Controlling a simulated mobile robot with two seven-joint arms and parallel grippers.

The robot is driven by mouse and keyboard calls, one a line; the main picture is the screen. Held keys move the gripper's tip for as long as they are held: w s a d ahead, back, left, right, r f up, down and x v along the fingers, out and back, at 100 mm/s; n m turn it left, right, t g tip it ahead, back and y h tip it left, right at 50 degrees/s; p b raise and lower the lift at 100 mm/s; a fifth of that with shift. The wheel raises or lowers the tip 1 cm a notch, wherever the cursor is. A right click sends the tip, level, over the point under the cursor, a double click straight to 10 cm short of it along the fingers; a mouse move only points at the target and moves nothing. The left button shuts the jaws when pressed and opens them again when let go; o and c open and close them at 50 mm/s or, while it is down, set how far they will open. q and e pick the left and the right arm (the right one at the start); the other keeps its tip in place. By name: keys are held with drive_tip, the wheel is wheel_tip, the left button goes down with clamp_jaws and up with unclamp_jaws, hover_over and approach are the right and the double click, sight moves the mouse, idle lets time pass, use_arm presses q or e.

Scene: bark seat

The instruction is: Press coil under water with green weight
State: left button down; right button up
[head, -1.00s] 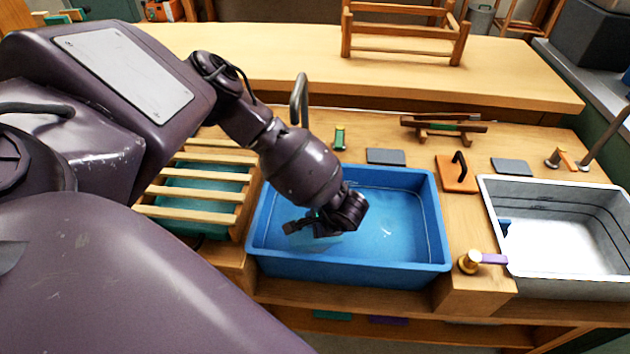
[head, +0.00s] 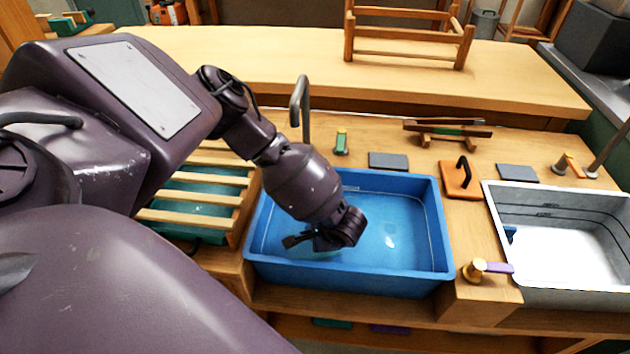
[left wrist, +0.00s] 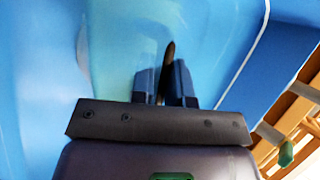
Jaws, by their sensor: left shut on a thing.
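My left gripper (head: 318,244) is low inside the blue basin (head: 350,285), at the water. In the left wrist view its two blue-grey fingers (left wrist: 166,78) are shut on a thin dark piece (left wrist: 169,52), which looks like a handle. A pale green flat shape (left wrist: 125,45) shows blurred in the water beneath; it appears to be the green weight, with the dark piece as its handle. In the head view my gripper hides the weight. I cannot make out the coil. My right gripper is not in view.
A slatted rack (head: 195,192) stands left of the basin, and a grey faucet (head: 300,95) behind it. To the right are an orange block with a black handle (head: 461,178), a purple-handled brass tap (head: 485,269) and a white-grey basin (head: 565,298).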

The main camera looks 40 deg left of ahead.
use_arm(q)
drive_tip(key=shift+f, duration=0.2)
drive_tip(key=shift+r, duration=0.1)
drive_tip(key=c, duration=1)
unclamp_jaws()
drive_tip(key=shift+c, duration=0.2)
drive_tip(key=o, duration=0.4)
drive_tip(key=shift+o, duration=0.5)
drive_tip(key=shift+s, duration=0.1)
drive_tip(key=shift+d, duration=0.1)
